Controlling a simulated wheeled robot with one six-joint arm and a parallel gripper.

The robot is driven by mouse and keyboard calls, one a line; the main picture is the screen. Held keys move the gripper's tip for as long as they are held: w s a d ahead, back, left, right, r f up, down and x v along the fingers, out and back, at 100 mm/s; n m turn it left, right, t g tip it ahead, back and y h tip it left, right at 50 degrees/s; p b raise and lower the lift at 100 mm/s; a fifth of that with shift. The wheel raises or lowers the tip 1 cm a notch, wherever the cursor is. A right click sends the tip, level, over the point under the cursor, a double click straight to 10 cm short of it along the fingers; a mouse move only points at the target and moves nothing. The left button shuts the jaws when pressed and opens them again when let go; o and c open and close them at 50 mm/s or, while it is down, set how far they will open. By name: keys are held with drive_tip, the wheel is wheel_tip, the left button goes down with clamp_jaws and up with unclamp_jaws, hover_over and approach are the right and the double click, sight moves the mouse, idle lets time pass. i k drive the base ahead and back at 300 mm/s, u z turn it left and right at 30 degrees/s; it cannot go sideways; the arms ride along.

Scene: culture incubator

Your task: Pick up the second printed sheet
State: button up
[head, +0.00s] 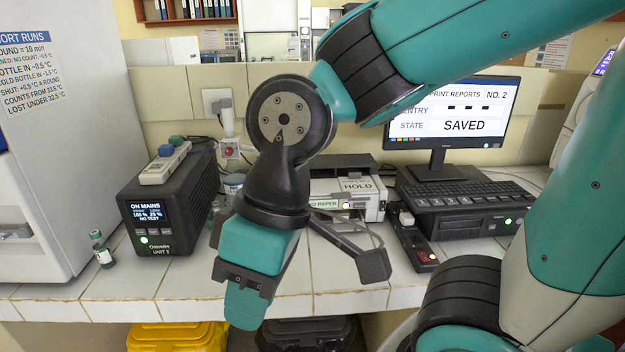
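No printed sheet can be made out in the head view. The printer (372,207) stands on the bench behind my wrist, with a HOLD label (357,186) and a NO PAPER label (325,204) on its front and a small lit lamp. My arm hides its left part. My gripper (246,303) points down in front of the printer, left of centre, over the bench's front edge. Its fingers are seen from one side, so their opening and anything between them are hidden.
A monitor (455,112) reads PRINT REPORTS NO. 2, STATE SAVED. A keyboard (470,192) lies on a black unit. A black power box (170,210) and small vial (102,252) stand left, beside a large white cabinet (60,120). A yellow bin (178,338) is below the bench.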

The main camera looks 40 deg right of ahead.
sight(354, 182)
drive_tip(key=z, duration=0.2)
drive_tip(key=i, duration=1)
drive_tip(key=z, duration=0.6)
